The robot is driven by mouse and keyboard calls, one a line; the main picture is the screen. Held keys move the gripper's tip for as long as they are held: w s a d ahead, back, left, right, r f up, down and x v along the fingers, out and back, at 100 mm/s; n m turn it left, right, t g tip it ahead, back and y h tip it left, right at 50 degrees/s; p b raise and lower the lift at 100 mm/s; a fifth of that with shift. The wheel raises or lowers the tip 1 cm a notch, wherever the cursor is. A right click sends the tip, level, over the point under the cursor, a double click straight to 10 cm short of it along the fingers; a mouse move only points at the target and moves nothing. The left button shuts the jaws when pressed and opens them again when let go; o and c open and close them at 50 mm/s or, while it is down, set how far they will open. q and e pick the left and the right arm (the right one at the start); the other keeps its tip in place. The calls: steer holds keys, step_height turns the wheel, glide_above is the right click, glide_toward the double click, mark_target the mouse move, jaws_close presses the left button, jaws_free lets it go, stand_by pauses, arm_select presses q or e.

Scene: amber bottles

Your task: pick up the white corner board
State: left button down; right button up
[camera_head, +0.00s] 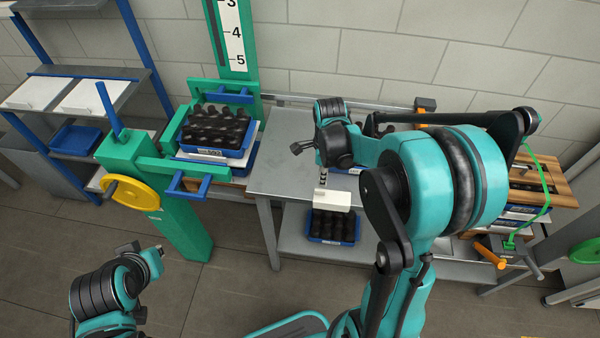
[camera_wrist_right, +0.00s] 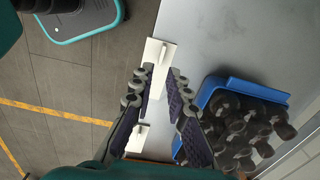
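The white corner board (camera_head: 333,199) shows at the front edge of the grey table (camera_head: 283,180) in the head view. In the right wrist view the white board (camera_wrist_right: 154,56) lies along the table edge, and white also shows between the fingers. My right gripper (camera_wrist_right: 160,76) is open above the board, its two fingers apart; I cannot tell whether they touch it. In the head view my right gripper (camera_head: 322,178) points down, just behind the board and partly hidden by my wrist. My left gripper (camera_head: 138,280) is at the lower left, away from the table; its finger opening is unclear.
A blue crate of dark bottles (camera_wrist_right: 240,120) stands on the table beside my right gripper. Another crate (camera_head: 332,226) sits on the lower shelf. A green stand with a crate (camera_head: 213,150) is at the left. Orange clamps (camera_head: 490,256) are at the right. The table's left part is clear.

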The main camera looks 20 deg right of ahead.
mark_target(332, 198)
steer(key=shift+w+f+m, duration=0.1)
steer(key=shift+w+m, duration=0.2)
steer(key=shift+w, duration=0.05)
steer(key=shift+f, duration=0.4)
step_height(332, 198, down, 7)
steer(key=shift+s+r+b, duration=0.1)
steer(key=shift+s+b, duration=0.05)
steer(key=shift+b, duration=1.05)
jaws_close()
